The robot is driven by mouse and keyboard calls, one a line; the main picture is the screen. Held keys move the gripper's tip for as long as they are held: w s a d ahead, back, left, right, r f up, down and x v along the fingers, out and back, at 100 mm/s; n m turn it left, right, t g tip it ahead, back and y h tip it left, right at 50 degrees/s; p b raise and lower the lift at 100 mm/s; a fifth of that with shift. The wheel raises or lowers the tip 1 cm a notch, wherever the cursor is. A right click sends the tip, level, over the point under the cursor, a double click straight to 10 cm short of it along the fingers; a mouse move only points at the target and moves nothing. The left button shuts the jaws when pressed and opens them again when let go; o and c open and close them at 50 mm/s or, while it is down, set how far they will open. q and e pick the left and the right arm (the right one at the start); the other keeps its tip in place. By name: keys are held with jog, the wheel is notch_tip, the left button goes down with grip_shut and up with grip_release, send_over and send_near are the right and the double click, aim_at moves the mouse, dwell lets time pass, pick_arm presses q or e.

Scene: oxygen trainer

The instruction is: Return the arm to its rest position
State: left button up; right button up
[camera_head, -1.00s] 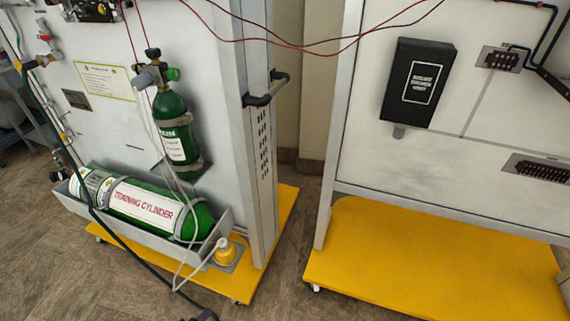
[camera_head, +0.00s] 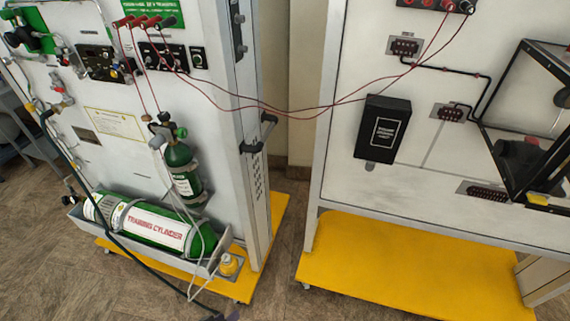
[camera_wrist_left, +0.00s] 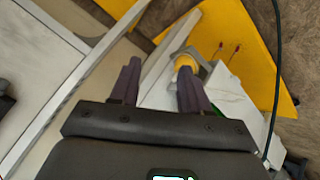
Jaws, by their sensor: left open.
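My left gripper (camera_wrist_left: 158,68) shows in the left wrist view with its two dark purple fingers spread apart. The gap between them is empty. A yellow fitting (camera_wrist_left: 185,63) shows just beyond the right finger; whether they touch is unclear. My right gripper is in neither view.
A green training cylinder (camera_head: 155,228) lies in a grey tray on the left trainer. A smaller green cylinder (camera_head: 180,167) stands above it. Red leads (camera_head: 270,107) span both panels. The right trainer has a black box (camera_head: 383,130) and yellow base (camera_head: 400,270). Floor shows between the bases.

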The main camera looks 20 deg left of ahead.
pick_arm(q)
jog(key=s+d+r+m+g+y+p, duration=0.1)
jog(key=s+r+m+g, duration=0.3)
jog(key=r, duration=0.4)
jog(key=s+d+r+m+g, duration=0.2)
jog(key=s+r+m, duration=0.1)
jog(key=s+r, duration=0.4)
notch_tip(320, 180, up, 39)
jog(key=w+m+p, duration=0.1)
jog(key=p, duration=3.7)
jog(key=shift+w+a+f, duration=0.15)
jog(key=shift+f, duration=0.05)
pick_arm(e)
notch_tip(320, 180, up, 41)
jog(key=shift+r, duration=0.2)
